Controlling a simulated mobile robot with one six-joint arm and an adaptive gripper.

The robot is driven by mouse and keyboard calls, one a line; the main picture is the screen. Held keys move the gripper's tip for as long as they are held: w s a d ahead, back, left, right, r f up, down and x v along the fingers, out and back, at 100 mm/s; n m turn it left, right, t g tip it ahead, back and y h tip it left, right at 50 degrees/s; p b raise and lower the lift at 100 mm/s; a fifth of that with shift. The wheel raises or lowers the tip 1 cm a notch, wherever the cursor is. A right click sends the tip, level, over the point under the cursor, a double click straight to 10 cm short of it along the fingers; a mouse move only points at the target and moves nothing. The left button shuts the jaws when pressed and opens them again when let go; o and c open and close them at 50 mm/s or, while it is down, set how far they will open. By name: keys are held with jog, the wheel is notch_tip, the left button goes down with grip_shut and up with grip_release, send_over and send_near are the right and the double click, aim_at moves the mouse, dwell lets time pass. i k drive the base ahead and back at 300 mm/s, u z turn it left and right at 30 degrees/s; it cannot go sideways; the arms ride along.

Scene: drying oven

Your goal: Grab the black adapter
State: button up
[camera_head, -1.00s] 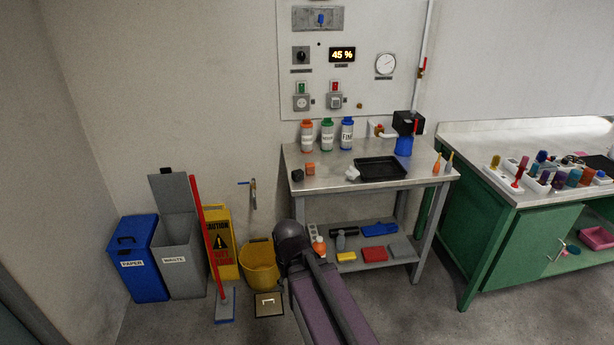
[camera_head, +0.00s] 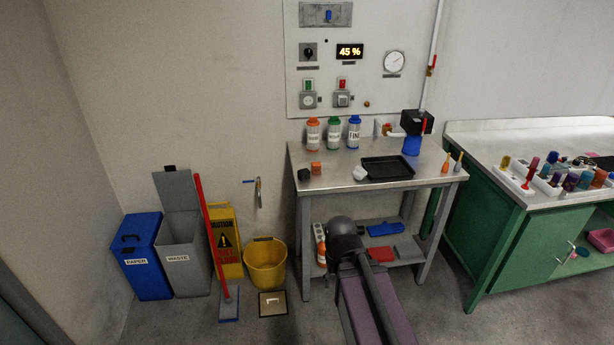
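A small black block (camera_head: 304,174), which looks like the black adapter, sits at the left front of the steel table top. It stands beside a small orange block (camera_head: 316,168), and its details are too small to make out. My arm rises from the bottom of the view in front of the table, with a dark rounded joint before the lower shelf. My gripper is not visible, and nothing of mine touches the black block.
The steel table (camera_head: 335,183) also bears a black tray (camera_head: 388,169), a white piece (camera_head: 360,173) and three labelled bottles (camera_head: 333,134). A yellow bucket (camera_head: 265,262), mop and bins (camera_head: 146,265) stand left. A green bench (camera_head: 509,259) stands right, with a floor gap between.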

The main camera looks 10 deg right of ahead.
aim_at(304, 175)
jog(key=u, duration=0.05)
jog(key=i, duration=1)
jog(key=z, duration=0.05)
